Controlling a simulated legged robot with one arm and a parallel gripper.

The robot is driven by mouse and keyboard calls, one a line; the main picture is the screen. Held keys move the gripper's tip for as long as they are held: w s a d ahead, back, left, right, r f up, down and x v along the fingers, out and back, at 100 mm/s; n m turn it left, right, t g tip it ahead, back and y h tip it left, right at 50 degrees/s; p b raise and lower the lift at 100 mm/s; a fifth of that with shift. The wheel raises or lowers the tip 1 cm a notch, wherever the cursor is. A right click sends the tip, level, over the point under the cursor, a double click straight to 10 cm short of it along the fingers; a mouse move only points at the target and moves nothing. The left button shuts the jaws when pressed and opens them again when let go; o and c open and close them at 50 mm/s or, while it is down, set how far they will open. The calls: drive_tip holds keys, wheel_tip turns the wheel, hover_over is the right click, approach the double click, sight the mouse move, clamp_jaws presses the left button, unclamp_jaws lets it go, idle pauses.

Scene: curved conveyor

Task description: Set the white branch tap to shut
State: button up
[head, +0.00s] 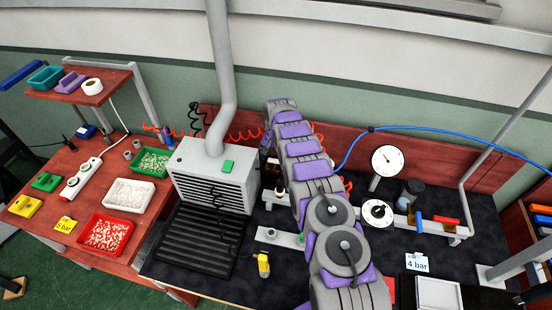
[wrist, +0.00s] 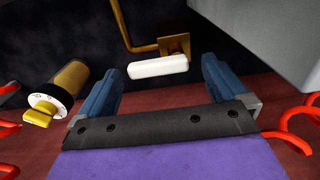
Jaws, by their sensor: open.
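The white tap handle (wrist: 158,66) shows in the wrist view as a short white bar. It lies crosswise in the picture, tilted slightly up to the right, in front of a brass fitting (wrist: 175,45) and bent brass pipe. My gripper (wrist: 161,76) is open, with one blue finger on each side of the handle. The handle spans much of the gap between the fingertips; I cannot tell whether they touch it. In the head view my purple and grey arm reaches over the bench toward the back, and the white tap cannot be made out there.
A brass cylinder with a white dial and yellow knob (wrist: 42,108) stands left of my gripper. Red coiled hoses (wrist: 290,130) lie at both sides.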

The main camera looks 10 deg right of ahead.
drive_tip(key=shift+a+f, duration=0.2)
drive_tip(key=shift+f, duration=0.3)
drive_tip(key=shift+d, duration=0.45)
drive_tip(key=shift+c, duration=0.8)
drive_tip(key=shift+a, duration=0.2)
drive_tip(key=c, duration=0.9)
drive_tip(key=shift+o, duration=0.2)
